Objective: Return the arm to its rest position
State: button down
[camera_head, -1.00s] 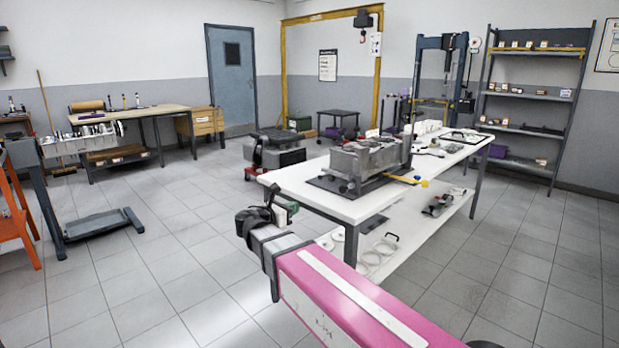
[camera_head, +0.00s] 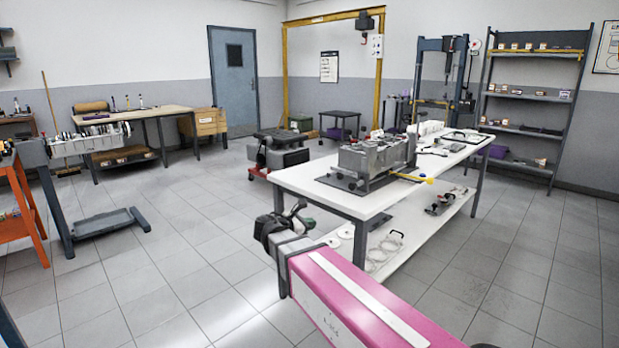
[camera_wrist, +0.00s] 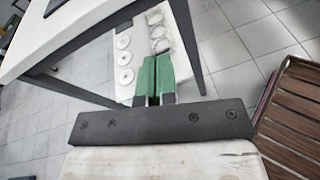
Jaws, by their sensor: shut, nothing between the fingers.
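My gripper (camera_wrist: 153,98) shows in the wrist view with its two green fingers pressed together and nothing between them. In the head view my gripper (camera_head: 300,212) is at the end of my pink arm, in front of the near left corner of the white workbench (camera_head: 330,198). It is clear of the bench, over the floor. The wrist view looks down past the fingers at a bench leg and the lower shelf (camera_wrist: 140,15), which holds pale round discs (camera_wrist: 123,57).
A grey engine block (camera_head: 365,160) stands on a dark mat on the bench. An orange stand (camera_head: 22,215) and a grey engine stand (camera_head: 60,205) are at the left. A brown slatted object (camera_wrist: 295,120) shows right in the wrist view. The floor left of my arm is clear.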

jog(key=s+d+f+m+g+y, duration=0.4)
jog(key=s+d+f+m+y, duration=0.1)
jog(key=d+f+m, duration=0.4)
jog(key=s+d+f+m+g+y, duration=0.5)
jog(key=s+d+f+m, duration=0.3)
jog(key=f+m, duration=0.6)
jog(key=shift+d+y, duration=0.8)
jog(key=shift+d, duration=0.3)
